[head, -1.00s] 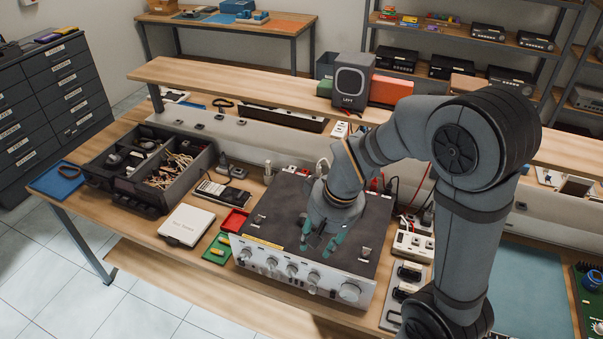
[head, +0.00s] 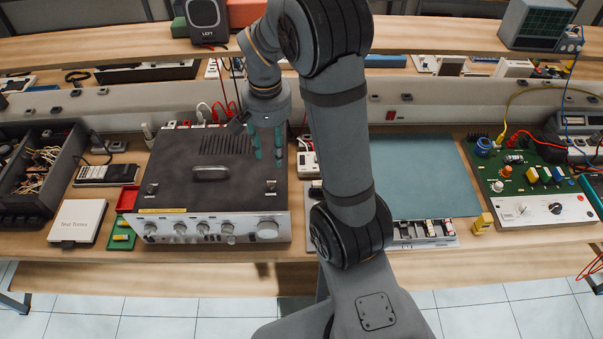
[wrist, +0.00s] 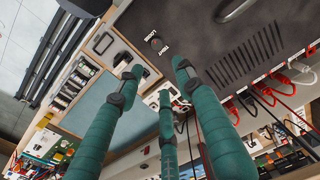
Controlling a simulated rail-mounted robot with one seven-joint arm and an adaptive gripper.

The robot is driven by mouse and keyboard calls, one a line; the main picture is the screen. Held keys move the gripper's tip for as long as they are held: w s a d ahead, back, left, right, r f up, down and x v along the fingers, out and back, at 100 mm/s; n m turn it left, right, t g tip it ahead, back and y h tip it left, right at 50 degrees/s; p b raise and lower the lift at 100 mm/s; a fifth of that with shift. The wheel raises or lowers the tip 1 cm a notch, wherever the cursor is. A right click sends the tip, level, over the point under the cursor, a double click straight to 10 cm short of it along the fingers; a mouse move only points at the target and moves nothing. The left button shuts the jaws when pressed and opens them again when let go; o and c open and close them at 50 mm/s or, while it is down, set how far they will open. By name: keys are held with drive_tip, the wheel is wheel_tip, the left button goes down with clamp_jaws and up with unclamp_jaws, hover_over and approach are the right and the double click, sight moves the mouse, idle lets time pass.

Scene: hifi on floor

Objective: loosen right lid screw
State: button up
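The grey amplifier (head: 212,230) stands on the bench with its dark lid (head: 225,168) on top. The right lid screw (head: 270,186) is a small dark knob near the lid's front right corner. It also shows in the wrist view (wrist: 155,43), with small printed labels beside it. A similar left screw (head: 151,189) sits near the front left corner. My gripper (head: 268,155) has teal fingers and hangs at the lid's right side, behind the right screw in the picture. In the wrist view its fingers (wrist: 160,85) are spread with nothing between them.
A handle (head: 211,172) rises from the lid's middle. Red and white cables (head: 222,110) stand behind the amplifier. A parts bin (head: 40,170) and a white box (head: 77,221) are at left. A blue-green mat (head: 430,175) and a green circuit board (head: 525,175) are at right.

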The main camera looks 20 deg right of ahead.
sight(271, 185)
drive_tip(key=shift+m, duration=0.3)
drive_tip(key=f, duration=0.3)
drive_tip(key=a+f, duration=0.1)
drive_tip(key=f, duration=0.3)
drive_tip(key=s+f, duration=0.1)
drive_tip(key=f, duration=0.2)
drive_tip(key=shift+a+f+p, duration=0.2)
drive_tip(key=shift+a+p, duration=0.05)
drive_tip(key=shift+p, duration=0.1)
drive_tip(key=shift+c, duration=0.2)
drive_tip(key=c, duration=0.8)
clamp_jaws()
